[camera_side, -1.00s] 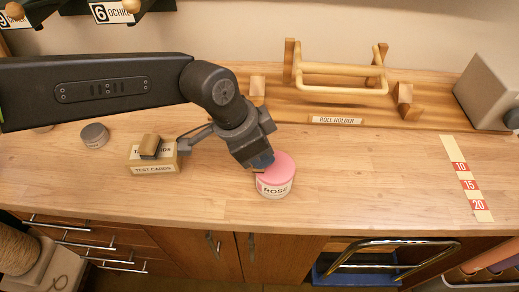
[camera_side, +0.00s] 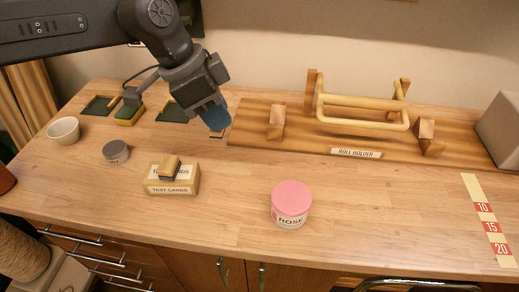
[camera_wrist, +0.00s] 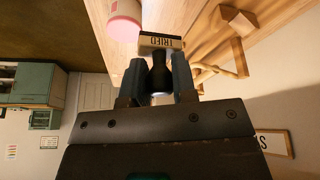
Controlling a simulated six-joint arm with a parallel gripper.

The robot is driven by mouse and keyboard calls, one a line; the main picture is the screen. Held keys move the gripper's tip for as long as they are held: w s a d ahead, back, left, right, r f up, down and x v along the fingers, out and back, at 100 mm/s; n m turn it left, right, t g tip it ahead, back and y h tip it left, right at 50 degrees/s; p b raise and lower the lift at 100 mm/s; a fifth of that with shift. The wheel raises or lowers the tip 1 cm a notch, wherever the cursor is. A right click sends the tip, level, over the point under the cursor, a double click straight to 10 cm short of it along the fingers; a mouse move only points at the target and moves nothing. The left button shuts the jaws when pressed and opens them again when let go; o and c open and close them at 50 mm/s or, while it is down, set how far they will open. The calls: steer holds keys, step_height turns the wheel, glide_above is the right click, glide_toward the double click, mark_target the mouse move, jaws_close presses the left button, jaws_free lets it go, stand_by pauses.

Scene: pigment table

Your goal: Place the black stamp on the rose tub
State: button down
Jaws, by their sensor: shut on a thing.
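In the wrist view my gripper (camera_wrist: 163,78) is shut on the black stamp's dark handle (camera_wrist: 159,72). The stamp's pale block, marked "TRIED" (camera_wrist: 160,43), sticks out beyond the fingertips. In the side view my gripper (camera_side: 215,118) hangs above the back of the table, left of the roll holder; its blue fingers mostly hide the stamp. The rose tub (camera_side: 291,203) stands upright on the table, front centre, with a pink lid and nothing on it. It lies well to the right and front of my gripper. The tub's pink end (camera_wrist: 124,20) shows in the wrist view.
A wooden-handled stamp (camera_side: 170,166) sits on the test cards box (camera_side: 172,187). A grey tin (camera_side: 116,152), a white bowl (camera_side: 63,131) and dark green pads (camera_side: 100,105) are left. The roll holder (camera_side: 355,112) is at the back right. Table around the tub is clear.

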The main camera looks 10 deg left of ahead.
steer(key=s+d+f, duration=0.1)
steer(key=d+f, duration=0.1)
steer(key=d, duration=0.1)
steer(key=s+d+f, duration=0.1)
steer(key=d+f, duration=0.1)
steer(key=d, duration=0.2)
steer(key=s+d+f, duration=0.2)
steer(key=d, duration=0.1)
steer(key=shift+d+f, duration=0.35)
steer(key=shift+f, duration=2.05)
steer(key=shift+f, duration=0.15)
steer(key=c, duration=0.9)
jaws_free()
steer(key=v, duration=1.2)
steer(key=shift+r, duration=0.25)
